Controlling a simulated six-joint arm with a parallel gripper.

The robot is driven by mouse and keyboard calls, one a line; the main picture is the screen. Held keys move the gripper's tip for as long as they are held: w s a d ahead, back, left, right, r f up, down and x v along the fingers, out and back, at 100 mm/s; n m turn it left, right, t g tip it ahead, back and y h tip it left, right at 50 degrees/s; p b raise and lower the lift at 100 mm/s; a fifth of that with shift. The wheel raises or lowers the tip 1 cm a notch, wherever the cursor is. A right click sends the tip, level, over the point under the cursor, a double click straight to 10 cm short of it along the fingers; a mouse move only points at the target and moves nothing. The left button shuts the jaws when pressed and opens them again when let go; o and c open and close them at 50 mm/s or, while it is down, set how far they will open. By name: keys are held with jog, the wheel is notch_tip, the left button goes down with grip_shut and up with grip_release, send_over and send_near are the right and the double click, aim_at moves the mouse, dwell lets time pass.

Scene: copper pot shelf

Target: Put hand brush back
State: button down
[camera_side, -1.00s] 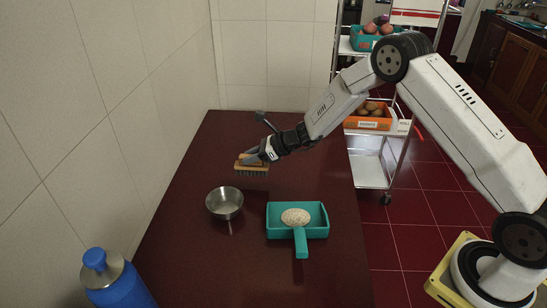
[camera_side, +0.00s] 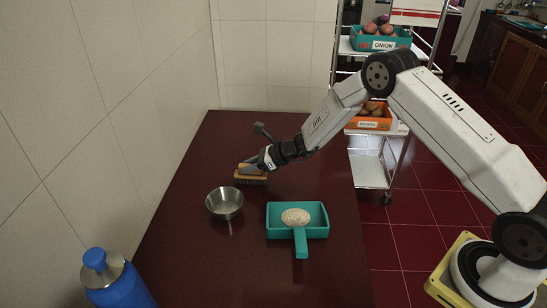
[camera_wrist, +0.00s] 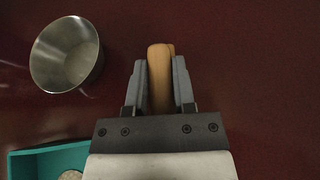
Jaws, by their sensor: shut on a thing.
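The hand brush (camera_side: 252,178) has a tan wooden back and dark bristles pointing down. It is at the far part of the dark red table, beyond the metal bowl. My gripper (camera_side: 262,163) is shut on it from above. In the wrist view, the brush's wooden part (camera_wrist: 160,77) lies between the two grey fingers of my gripper (camera_wrist: 160,85). The bristles are at or very near the table top; I cannot tell whether they touch. The bristles are hidden in the wrist view.
A metal bowl (camera_side: 224,202) stands just in front of the brush. A teal dustpan (camera_side: 272,232) holding a pale heap (camera_side: 296,217) lies to its right. A blue-topped bottle (camera_side: 117,280) is at the near left.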

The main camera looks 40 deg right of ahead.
jog(key=shift+f, duration=0.1)
jog(key=shift+c, duration=2.2)
grip_release()
jog(key=shift+s+d+r, duration=0.3)
jog(key=shift+d+r, duration=0.05)
jog(key=v, duration=1.1)
jog(key=shift+s+a, duration=0.1)
jog(key=shift+s, duration=0.05)
